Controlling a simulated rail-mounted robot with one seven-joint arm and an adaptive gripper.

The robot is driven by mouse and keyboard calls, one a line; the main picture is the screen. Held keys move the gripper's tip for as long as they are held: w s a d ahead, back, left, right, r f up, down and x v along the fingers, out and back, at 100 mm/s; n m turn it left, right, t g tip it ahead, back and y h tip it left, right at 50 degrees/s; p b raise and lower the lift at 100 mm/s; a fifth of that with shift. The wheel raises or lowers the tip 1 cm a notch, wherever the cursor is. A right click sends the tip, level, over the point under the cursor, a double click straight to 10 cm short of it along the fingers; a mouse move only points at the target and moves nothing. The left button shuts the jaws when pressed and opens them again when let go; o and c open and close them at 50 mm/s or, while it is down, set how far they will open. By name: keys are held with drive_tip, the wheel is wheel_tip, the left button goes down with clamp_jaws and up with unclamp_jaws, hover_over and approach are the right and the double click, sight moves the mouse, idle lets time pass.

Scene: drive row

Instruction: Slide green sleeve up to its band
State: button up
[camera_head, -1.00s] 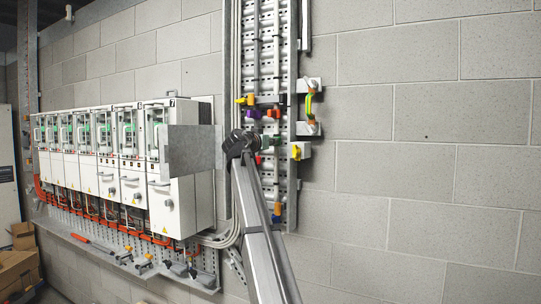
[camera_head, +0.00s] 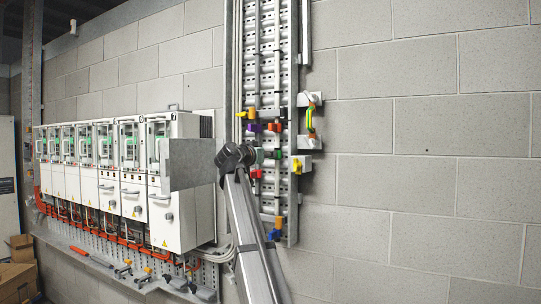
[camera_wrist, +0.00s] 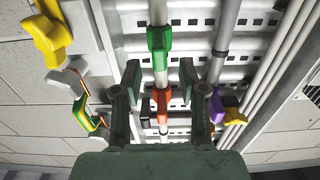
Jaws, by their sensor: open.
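The green sleeve (camera_wrist: 160,45) sits around a pale vertical rod in the wrist view, above the middle of the picture. My gripper (camera_wrist: 159,82) is open and empty. An orange sleeve (camera_wrist: 162,96) shows on the same rod between the fingers. I cannot pick out the green sleeve's band for sure.
A purple part (camera_wrist: 226,106) and a yellow part are close to the right finger. A yellow block (camera_wrist: 47,40) and a green-yellow handle (camera_wrist: 88,112) lie to the left. White cabinets (camera_head: 120,180) fill the left of the head view; bare wall (camera_head: 430,160) fills the right.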

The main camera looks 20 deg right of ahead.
drive_tip(key=v, duration=0.8)
